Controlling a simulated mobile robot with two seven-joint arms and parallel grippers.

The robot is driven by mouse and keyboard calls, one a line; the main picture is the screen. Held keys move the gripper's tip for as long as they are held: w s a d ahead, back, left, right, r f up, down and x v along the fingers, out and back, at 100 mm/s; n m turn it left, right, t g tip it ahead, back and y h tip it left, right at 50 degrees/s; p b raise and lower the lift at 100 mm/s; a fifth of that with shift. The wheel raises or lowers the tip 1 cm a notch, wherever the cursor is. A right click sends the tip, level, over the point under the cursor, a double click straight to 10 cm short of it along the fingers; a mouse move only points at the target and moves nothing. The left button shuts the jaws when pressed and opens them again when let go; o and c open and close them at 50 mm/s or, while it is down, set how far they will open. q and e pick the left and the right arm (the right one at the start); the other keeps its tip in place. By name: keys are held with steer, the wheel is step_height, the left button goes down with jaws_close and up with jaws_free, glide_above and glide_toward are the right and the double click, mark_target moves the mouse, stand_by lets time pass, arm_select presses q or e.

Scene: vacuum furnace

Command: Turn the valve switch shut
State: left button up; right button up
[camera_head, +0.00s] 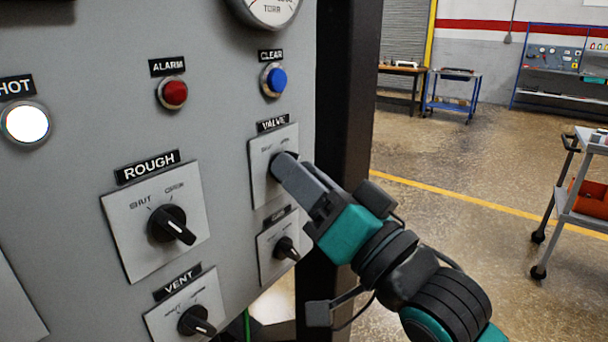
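The valve switch (279,163) is a black knob on a light plate (259,166) labelled VALVE, on the right part of the grey furnace panel. My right gripper (288,168) reaches in from the lower right, with its fingertips at the knob. The fingers hide most of the knob and part of the plate's markings, so its pointing direction is not clear. I cannot tell whether the fingers are closed on the knob. My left gripper is not in view.
The ROUGH switch (170,224), VENT switch (196,321) and a small switch (286,248) surround the valve plate. A red ALARM button (172,93) and blue CLEAR button (274,80) sit above. A cart (565,210) stands at right; the floor between is open.

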jaws_close()
stand_by(0.4)
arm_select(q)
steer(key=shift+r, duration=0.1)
arm_select(e)
steer(key=shift+n, duration=0.4)
arm_select(q)
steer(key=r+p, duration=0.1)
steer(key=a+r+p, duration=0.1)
steer(key=p, duration=0.1)
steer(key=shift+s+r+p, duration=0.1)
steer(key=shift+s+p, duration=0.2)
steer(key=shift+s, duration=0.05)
arm_select(e)
steer(key=n+g+y, duration=0.1)
steer(key=n+g, duration=0.1)
steer(key=n, duration=0.3)
steer(key=n+g+y, duration=0.2)
steer(key=n, duration=0.4)
steer(key=n+g+y, duration=0.2)
steer(key=n+g, duration=0.1)
steer(key=n, duration=0.2)
steer(key=shift+w+d, duration=0.15)
steer(key=shift+w, duration=0.15)
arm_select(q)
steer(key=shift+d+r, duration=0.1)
arm_select(e)
steer(key=shift+n, duration=0.5)
